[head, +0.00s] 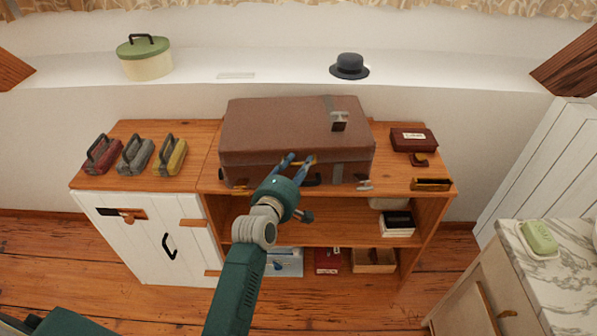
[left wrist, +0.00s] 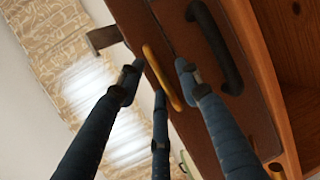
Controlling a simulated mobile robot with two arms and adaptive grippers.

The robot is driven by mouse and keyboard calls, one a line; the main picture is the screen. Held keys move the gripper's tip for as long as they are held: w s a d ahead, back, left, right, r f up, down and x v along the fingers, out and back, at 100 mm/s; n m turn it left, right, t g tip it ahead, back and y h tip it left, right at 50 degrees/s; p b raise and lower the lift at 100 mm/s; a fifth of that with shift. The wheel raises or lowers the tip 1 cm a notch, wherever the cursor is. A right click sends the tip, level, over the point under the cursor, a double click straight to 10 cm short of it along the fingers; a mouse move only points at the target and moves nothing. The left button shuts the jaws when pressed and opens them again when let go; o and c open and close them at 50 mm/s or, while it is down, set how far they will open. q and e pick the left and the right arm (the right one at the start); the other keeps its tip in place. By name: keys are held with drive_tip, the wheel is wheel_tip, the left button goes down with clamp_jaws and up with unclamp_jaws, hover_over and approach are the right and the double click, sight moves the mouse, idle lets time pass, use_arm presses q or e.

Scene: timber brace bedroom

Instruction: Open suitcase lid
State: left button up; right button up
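A brown suitcase (head: 285,125) lies flat on the wooden cabinet top with its lid shut. A grey strap and a metal clasp (head: 339,121) show on its lid. My left gripper (head: 300,160) is at the suitcase's front face, near the lid seam, fingers spread. In the left wrist view its fingers stand apart around a yellow bar (left wrist: 161,77) on the suitcase, with a gap to it on both sides; contact cannot be told. The black carrying handle (left wrist: 215,47) is beside the bar. It is partly hidden by the arm in the head view. My right gripper is out of view.
Red, grey and yellow handled objects (head: 137,155) stand left of the suitcase. A small dark red box (head: 414,139) and a brass item (head: 430,185) lie to its right. A marble-topped cabinet (head: 565,265) is at right.

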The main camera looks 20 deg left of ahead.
use_arm(q)
drive_tip(key=shift+w, duration=0.1)
clamp_jaws()
drive_tip(key=shift+r, duration=0.1)
